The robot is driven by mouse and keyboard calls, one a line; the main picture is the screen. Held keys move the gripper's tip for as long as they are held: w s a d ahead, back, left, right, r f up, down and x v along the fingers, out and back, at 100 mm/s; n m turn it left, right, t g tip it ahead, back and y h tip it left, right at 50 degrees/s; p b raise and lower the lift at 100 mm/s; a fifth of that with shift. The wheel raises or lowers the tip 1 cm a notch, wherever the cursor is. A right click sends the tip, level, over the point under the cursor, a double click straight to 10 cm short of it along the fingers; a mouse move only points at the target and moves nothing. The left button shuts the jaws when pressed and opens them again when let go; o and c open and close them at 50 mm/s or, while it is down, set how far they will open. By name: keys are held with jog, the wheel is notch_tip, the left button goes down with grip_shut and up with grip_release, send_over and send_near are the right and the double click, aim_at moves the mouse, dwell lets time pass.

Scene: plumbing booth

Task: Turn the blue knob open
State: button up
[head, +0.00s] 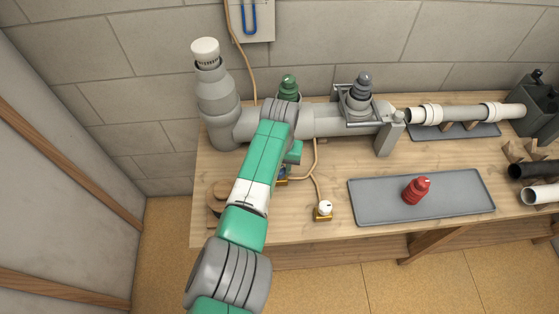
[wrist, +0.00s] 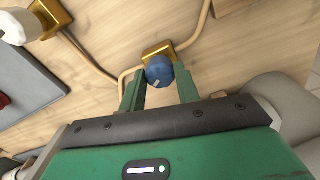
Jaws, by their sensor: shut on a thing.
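The blue knob (wrist: 159,69) sits on a brass mount (wrist: 158,49) on the wooden bench, with a tan line running from it on both sides. My gripper (wrist: 159,82) is shut on the blue knob, one green finger on each side of it. In the head view my gripper (head: 291,158) points down at the bench in front of the grey pipe. There my arm hides most of the knob and its mount.
A white knob (head: 325,206) on a brass mount stands to the right. A grey tray (head: 455,200) holds a red fitting (head: 416,190).

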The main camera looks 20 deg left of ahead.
jog(key=n+p, duration=0.1)
jog(key=n, duration=0.4)
jog(key=shift+n, duration=0.3)
jog(key=n, duration=0.5)
jog(key=shift+n+p, duration=0.3)
jog(key=shift+n, duration=0.1)
jog(key=o, duration=1)
notch_tip(320, 180, up, 8)
jog(key=p, duration=0.3)
jog(key=shift+p, duration=0.3)
jog(key=shift+w, duration=0.1)
